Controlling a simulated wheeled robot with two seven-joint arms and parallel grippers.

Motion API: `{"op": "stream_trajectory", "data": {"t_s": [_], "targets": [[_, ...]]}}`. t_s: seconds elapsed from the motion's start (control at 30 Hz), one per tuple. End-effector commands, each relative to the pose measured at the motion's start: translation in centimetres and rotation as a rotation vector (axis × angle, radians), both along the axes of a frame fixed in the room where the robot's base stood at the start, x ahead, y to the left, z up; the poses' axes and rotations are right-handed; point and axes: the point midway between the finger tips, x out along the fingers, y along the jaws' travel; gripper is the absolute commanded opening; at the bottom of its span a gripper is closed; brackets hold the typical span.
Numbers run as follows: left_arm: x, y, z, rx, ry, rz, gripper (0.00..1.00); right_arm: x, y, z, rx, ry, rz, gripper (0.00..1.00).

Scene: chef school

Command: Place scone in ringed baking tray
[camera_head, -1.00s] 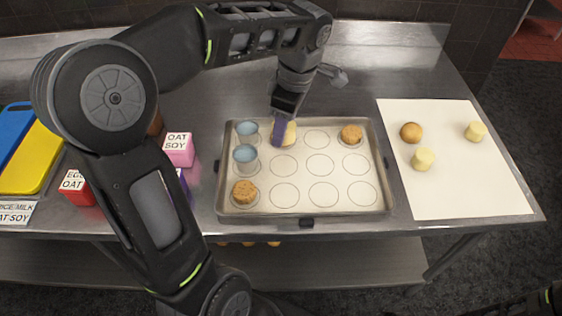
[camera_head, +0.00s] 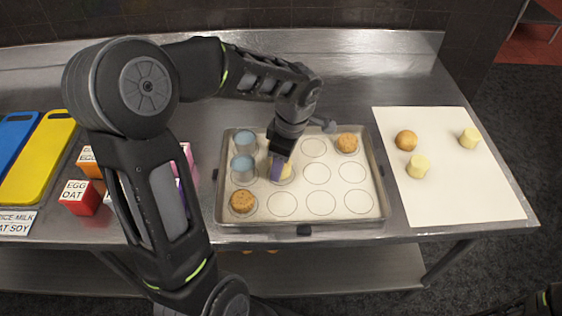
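The ringed baking tray (camera_head: 384,205) lies on the steel table, with printed circles in rows. My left gripper (camera_head: 279,170) is over its second column, middle row, fingers pointing down. It is shut on a pale scone (camera_head: 287,171), which is partly hidden by a purple fingertip. I cannot tell whether the scone touches the tray. Two blue-topped cups (camera_head: 245,141) (camera_head: 243,167) stand in the left column. A brown crumbly scone (camera_head: 242,201) sits at the front left, and another (camera_head: 347,142) at the back right. My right gripper is out of view.
A white board (camera_head: 460,195) to the right holds a smooth brown bun (camera_head: 406,140) and two pale scones (camera_head: 470,137) (camera_head: 418,166). Left are labelled boxes (camera_head: 81,197) and a yellow board (camera_head: 38,160). Several front and right circles are empty.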

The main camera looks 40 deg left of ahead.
Motion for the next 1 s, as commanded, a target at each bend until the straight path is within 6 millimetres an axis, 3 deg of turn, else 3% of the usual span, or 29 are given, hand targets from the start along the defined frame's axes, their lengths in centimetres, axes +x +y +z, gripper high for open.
{"op": "stream_trajectory", "data": {"t_s": [0.43,0.47,0.73,1.0], "targets": [[0.03,0.01,-0.99,0.001,-0.002,0.0,0.08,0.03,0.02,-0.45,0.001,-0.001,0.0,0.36],[0.03,0.01,-0.94,0.0,-0.001,0.0,0.49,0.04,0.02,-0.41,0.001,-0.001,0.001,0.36],[0.02,0.01,-0.8,0.0,-0.001,0.001,0.7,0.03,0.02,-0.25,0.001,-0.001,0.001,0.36],[0.02,0.02,-0.69,0.0,-0.001,0.001,0.7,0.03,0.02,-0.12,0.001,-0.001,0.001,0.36]]}}
